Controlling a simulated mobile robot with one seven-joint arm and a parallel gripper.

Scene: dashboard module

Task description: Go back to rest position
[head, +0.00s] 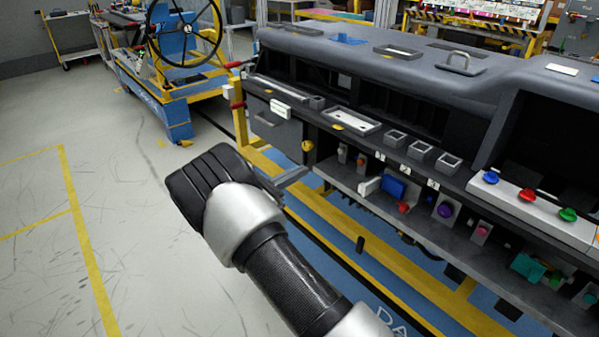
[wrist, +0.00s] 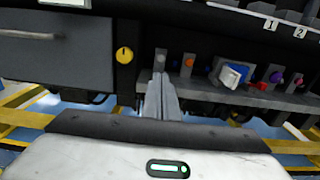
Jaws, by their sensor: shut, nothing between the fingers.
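My gripper (wrist: 161,90) shows in the wrist view as two grey fingers closed together, with nothing between them. They point at the front of the dashboard module, close to its lower shelf; whether they touch anything I cannot tell. In the head view my gripper (head: 296,177) is partly hidden behind my black wrist, and its grey fingers point right toward the dashboard. The dark grey dashboard module (head: 380,65) stands on a yellow and blue frame. It also shows in the wrist view with a drawer (wrist: 60,50) at left and a yellow knob (wrist: 124,55).
The lower shelf (wrist: 245,97) carries several small coloured knobs and a white and blue switch (wrist: 233,74). Blue, red and green buttons (head: 527,196) sit at the right. A steering wheel stand (head: 165,75) is at the back left. The floor (head: 60,250) at left is clear.

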